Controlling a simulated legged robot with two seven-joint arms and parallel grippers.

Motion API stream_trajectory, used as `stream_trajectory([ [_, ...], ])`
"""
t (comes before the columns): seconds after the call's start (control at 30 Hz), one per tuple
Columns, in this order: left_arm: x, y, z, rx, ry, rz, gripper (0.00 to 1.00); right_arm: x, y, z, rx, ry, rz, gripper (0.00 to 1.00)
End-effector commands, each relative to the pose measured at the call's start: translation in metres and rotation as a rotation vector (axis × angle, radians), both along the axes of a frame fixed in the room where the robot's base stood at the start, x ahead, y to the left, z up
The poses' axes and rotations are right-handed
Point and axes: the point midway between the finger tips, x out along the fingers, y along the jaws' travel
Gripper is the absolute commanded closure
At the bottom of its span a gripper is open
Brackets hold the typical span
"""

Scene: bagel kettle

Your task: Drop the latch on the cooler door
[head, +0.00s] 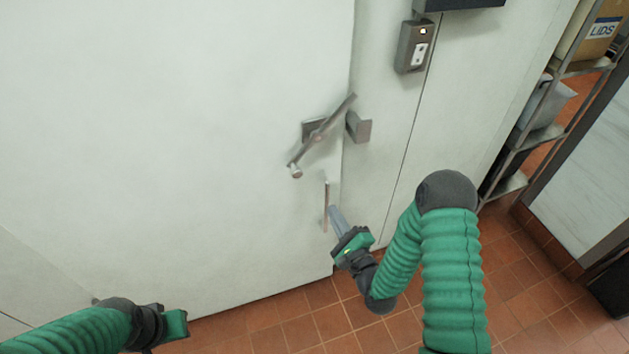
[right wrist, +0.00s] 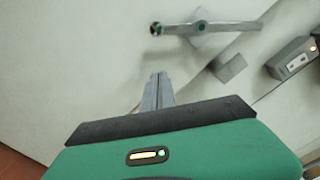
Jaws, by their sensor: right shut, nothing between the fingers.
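The white cooler door (head: 180,130) fills the left of the head view. Its grey latch bar (head: 325,133) sits on a plate near the door's right edge, tilted with its right end up. A grey catch bracket (head: 359,127) is on the frame just right of it; the bar's upper part is above the bracket. The latch (right wrist: 195,27) and bracket (right wrist: 228,66) also show in the right wrist view. My right gripper (head: 334,210) is shut and empty, below the latch by the vertical handle. My left gripper (head: 178,325) is at lower left; its fingers cannot be made out.
The vertical door handle (head: 326,200) is close to my right fingertips; contact cannot be told. A grey switch box (head: 413,46) is on the wall above right. A metal shelf rack (head: 514,180) with boxes stands at right. The red tile floor (head: 300,320) is clear near the door.

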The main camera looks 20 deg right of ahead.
Motion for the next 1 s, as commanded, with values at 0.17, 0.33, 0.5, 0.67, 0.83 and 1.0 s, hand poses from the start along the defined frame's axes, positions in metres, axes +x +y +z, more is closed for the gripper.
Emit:
stream_trajectory([
  [0.17, 0.0, 0.0, 0.0, 0.0, 0.0, 0.0, 1.0, 0.0, -0.005, 0.001, 0.019, -0.011, -0.004, 1.0],
  [0.33, 0.0, 0.0, 0.0, 0.0, 0.0, 0.0, 1.0, 0.001, -0.007, 0.0, 0.02, -0.011, -0.004, 1.0],
  [0.5, 0.0, 0.0, 0.003, 0.0, 0.0, 0.0, 1.0, 0.02, -0.005, 0.002, 0.016, -0.011, -0.002, 1.0],
  [0.67, 0.0, 0.0, 0.006, 0.0, 0.0, 0.0, 1.0, 0.054, -0.001, 0.004, 0.017, -0.013, -0.002, 1.0],
  [0.83, 0.0, 0.0, 0.009, 0.0, 0.0, 0.0, 1.0, 0.091, 0.002, 0.004, 0.016, -0.012, -0.003, 1.0],
  [1.0, 0.0, 0.0, 0.017, 0.0, 0.0, 0.0, 1.0, 0.103, 0.021, 0.019, 0.017, -0.01, 0.0, 1.0],
])
